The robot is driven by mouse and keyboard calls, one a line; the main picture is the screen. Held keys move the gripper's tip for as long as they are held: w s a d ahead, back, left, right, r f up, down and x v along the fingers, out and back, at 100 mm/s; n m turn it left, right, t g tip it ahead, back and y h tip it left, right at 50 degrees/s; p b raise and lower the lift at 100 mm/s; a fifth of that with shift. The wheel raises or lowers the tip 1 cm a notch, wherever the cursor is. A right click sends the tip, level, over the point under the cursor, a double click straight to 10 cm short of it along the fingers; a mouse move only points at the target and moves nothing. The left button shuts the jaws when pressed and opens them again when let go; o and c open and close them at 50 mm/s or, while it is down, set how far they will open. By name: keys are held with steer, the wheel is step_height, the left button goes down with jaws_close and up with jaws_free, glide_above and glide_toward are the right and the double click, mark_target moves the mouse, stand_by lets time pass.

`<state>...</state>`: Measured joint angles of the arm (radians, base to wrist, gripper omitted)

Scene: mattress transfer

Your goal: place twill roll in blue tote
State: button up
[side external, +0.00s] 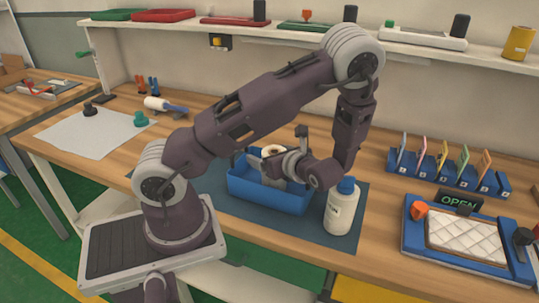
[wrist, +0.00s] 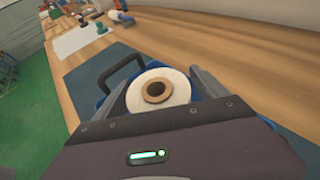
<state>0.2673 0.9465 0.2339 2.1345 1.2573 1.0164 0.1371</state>
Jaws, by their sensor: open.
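The twill roll, white with a brown core, is at the blue tote (side external: 268,197) in the side view. It shows end-on in the wrist view (wrist: 177,88). My gripper (side external: 268,165) reaches in from the right at the tote's upper part. In the wrist view its two fingers lie on either side of the roll, with the jaws open. Part of the roll is hidden by the gripper in the side view. The tote's black handle (wrist: 111,72) shows left of the roll. I cannot tell whether the roll rests on the tote's floor.
A white bottle with a blue cap (side external: 342,208) stands just right of the tote on the dark mat (side external: 210,194). A blue card rack (side external: 447,178) and a tray with a quilted pad (side external: 466,238) are farther right. A white sheet (side external: 92,131) lies left.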

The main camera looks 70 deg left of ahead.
steer(key=shift+d+r, duration=0.15)
steer(key=shift+r, duration=0.1)
steer(key=v, duration=1.1)
steer(key=s+d+r+n+t+h, duration=0.7)
steer(key=s+d+r+n+h, duration=0.5)
steer(key=r+n, duration=0.3)
steer(key=shift+s+n+h, duration=0.25)
steer(key=shift+n+h, duration=0.45)
steer(key=shift+n, duration=0.1)
